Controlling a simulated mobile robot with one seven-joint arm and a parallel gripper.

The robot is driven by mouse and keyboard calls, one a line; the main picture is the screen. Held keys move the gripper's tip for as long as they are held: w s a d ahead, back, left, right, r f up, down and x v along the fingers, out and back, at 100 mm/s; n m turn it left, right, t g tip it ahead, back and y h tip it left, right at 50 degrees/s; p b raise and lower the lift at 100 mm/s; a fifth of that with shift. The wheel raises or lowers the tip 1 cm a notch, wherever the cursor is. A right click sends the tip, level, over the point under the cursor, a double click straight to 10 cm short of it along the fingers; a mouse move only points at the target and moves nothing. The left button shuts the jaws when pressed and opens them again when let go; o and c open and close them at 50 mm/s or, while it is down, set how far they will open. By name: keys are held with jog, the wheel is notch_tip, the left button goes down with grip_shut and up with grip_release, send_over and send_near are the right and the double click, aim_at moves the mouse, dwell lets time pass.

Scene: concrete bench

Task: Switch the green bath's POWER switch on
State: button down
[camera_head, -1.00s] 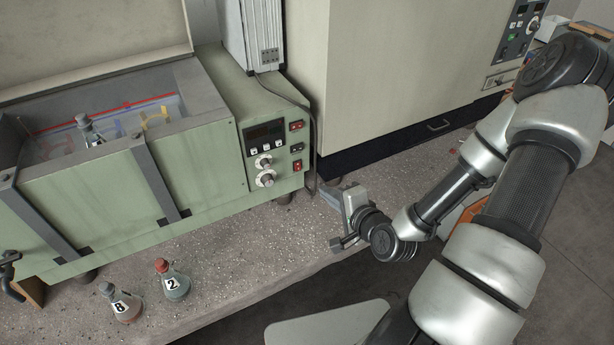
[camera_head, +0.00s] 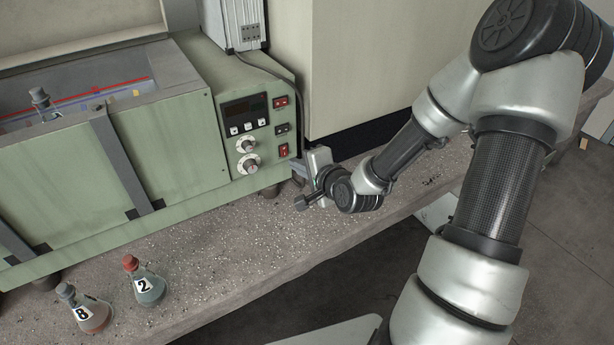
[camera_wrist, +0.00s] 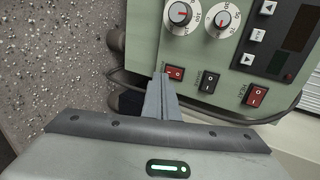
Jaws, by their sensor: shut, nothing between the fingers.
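The green bath (camera_head: 170,150) stands on the bench at the left, with its control panel at its right end. The panel has a red switch at the top (camera_head: 281,101), a black one in the middle (camera_head: 282,129) and a red one at the bottom (camera_head: 284,150). In the wrist view these are the right red (camera_wrist: 257,95), black (camera_wrist: 209,82) and left red (camera_wrist: 174,73) switches.
Two knobs (camera_head: 249,162) sit left of the switches. A cable (camera_wrist: 210,113) runs along the panel's edge. A large beige cabinet (camera_head: 360,60) stands right of the bath. Flasks marked 8 (camera_head: 90,315) and 2 (camera_head: 148,287) stand on the bench front (camera_head: 215,265).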

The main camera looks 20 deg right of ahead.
aim_at(284, 151)
jog(key=shift+w+a+f, duration=0.1)
jog(key=shift+w+a, duration=0.1)
jog(key=shift+w, duration=0.65)
jog(key=shift+w+a+f, duration=0.1)
jog(key=shift+w+a, duration=0.1)
jog(key=shift+w, duration=0.6)
jog(key=shift+w+a, duration=0.1)
jog(key=shift+w, duration=0.05)
jog(key=shift+r, duration=0.2)
jog(key=shift+r+p, duration=0.65)
jog(key=shift+r, duration=0.05)
jog(key=shift+f, duration=0.1)
